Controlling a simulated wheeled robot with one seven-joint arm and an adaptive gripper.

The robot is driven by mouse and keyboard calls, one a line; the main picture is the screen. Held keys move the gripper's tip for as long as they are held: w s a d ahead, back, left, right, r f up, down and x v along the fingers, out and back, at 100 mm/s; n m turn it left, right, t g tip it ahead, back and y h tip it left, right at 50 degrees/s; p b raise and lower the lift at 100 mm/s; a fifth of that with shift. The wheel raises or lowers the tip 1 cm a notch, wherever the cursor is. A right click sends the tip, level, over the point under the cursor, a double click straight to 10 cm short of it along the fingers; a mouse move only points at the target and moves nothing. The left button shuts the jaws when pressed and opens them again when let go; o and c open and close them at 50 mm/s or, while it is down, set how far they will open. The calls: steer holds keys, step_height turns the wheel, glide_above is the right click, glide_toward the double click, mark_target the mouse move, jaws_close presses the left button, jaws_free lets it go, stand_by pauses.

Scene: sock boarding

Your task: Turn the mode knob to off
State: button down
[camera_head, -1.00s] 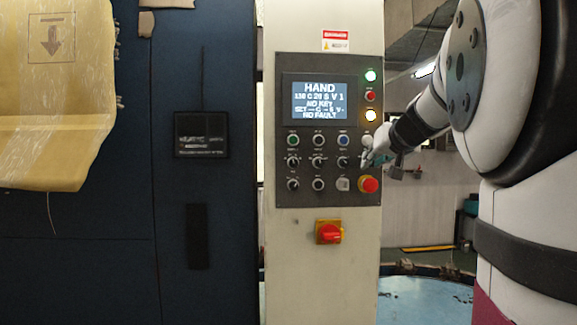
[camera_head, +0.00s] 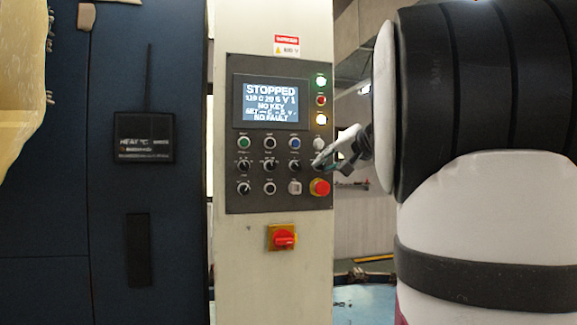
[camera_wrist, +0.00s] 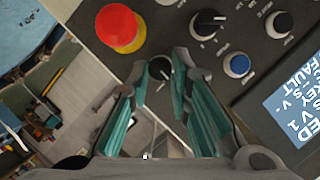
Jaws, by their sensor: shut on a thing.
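The grey control panel (camera_head: 282,203) stands on a pale column, with a lit screen (camera_head: 269,101) reading STOPPED, NO KEY, NO FAULT. My gripper (camera_head: 321,161) is at the right end of the second row of controls. In the wrist view my gripper (camera_wrist: 162,62) has its teal-padded fingers on either side of a black knob (camera_wrist: 160,69), shut on it. I take this for the mode knob; its label is hidden. In the head view the fingers largely cover this knob. Its pointer angle is hard to read.
A red mushroom button (camera_head: 320,187) sits just below my gripper; it also shows in the wrist view (camera_wrist: 120,27). Other knobs and buttons lie close to the left. A red switch (camera_head: 283,237) is under the panel. Open floor shows right of the column.

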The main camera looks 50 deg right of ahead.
stand_by(0.3)
steer(key=c, duration=1.5)
jaws_free()
steer(key=shift+o, duration=0.2)
steer(key=v, duration=1.2)
